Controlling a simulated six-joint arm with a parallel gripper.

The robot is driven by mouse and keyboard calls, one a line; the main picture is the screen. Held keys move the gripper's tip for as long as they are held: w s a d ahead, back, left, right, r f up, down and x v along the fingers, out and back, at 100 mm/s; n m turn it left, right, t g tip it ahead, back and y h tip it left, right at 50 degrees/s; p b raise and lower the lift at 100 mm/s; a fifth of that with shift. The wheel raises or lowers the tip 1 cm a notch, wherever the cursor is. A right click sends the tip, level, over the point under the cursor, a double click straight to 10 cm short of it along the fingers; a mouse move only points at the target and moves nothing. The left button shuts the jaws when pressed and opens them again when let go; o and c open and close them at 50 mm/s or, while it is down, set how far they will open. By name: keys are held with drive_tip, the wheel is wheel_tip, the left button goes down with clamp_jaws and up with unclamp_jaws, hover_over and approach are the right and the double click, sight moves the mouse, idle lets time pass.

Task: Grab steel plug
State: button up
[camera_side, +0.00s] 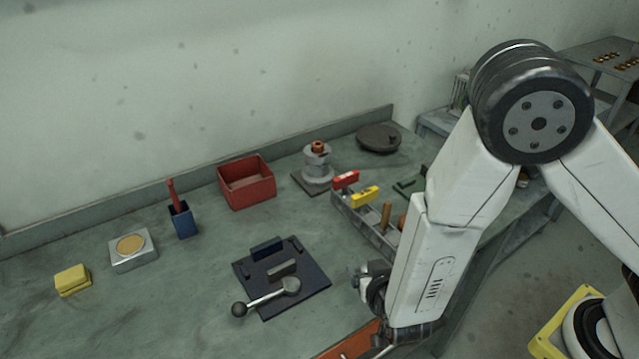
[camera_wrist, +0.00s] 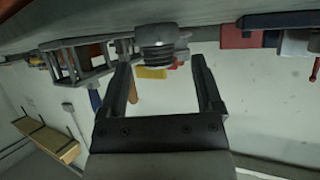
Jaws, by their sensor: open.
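A grey threaded steel piece, which looks like the steel plug (camera_wrist: 157,52), shows in the wrist view at the top middle. It lies beyond the fingertips, near the line between them, and the fingers are apart from it. My gripper (camera_wrist: 163,66) is open and empty in the wrist view, which shows the scene upside down. In the side view my gripper (camera_side: 369,283) is low over the bench's front right, right of the dark mat. The arm hides part of it, and I cannot clearly make out the plug there.
The tool tray (camera_side: 367,224) stands close behind my gripper. The valve body (camera_side: 317,164) and red bin (camera_side: 246,182) are farther back. The bench's left front is clear.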

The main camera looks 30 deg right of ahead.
drive_tip(key=shift+w+d+f, duration=0.2)
drive_tip(key=shift+w+f, duration=0.05)
drive_tip(key=shift+w, duration=0.15)
clamp_jaws()
idle(0.4)
